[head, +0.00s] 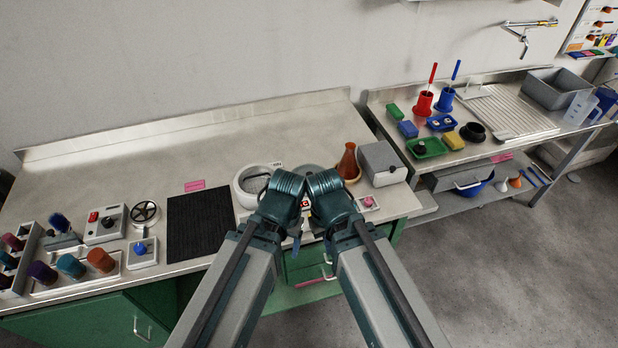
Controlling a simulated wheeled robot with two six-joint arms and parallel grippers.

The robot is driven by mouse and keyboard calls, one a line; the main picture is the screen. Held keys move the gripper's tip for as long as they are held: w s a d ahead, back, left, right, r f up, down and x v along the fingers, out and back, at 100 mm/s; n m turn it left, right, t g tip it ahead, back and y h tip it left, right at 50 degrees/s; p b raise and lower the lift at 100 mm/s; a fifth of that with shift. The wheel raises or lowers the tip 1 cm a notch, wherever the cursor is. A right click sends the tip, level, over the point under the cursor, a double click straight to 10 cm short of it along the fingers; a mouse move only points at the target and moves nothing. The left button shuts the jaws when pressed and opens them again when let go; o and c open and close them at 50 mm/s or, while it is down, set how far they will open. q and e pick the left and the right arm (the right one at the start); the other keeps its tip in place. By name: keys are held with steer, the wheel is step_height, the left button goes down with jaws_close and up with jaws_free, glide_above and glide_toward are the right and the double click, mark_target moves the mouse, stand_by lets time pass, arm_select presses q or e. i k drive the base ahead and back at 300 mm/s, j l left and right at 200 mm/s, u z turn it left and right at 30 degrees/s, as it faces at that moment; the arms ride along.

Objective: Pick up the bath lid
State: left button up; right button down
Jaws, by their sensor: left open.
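A white round bath (245,193) with a dark, open-looking inside stands on the steel bench, just left of my wrists. A flat grey disc (311,170), which looks like the bath lid, lies to its right and is mostly hidden behind my wrists. My left gripper (297,234) points down below the left wrist, near the bench's front edge and in front of the bath. It is open, with nothing visible between its fingers. My right gripper is hidden behind its own wrist.
A flask with orange liquid (347,163) and a grey box (382,163) stand close on the right. A black mat (198,222) lies left of the bath. Several coloured jars and small devices fill the left end. The back of the bench is clear.

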mark_target(305, 169)
steer(key=i+u, duration=0.3)
steer(key=u, duration=0.2)
steer(key=i+l+u, duration=0.15)
steer(key=i+u, duration=0.15)
steer(key=u, duration=0.2)
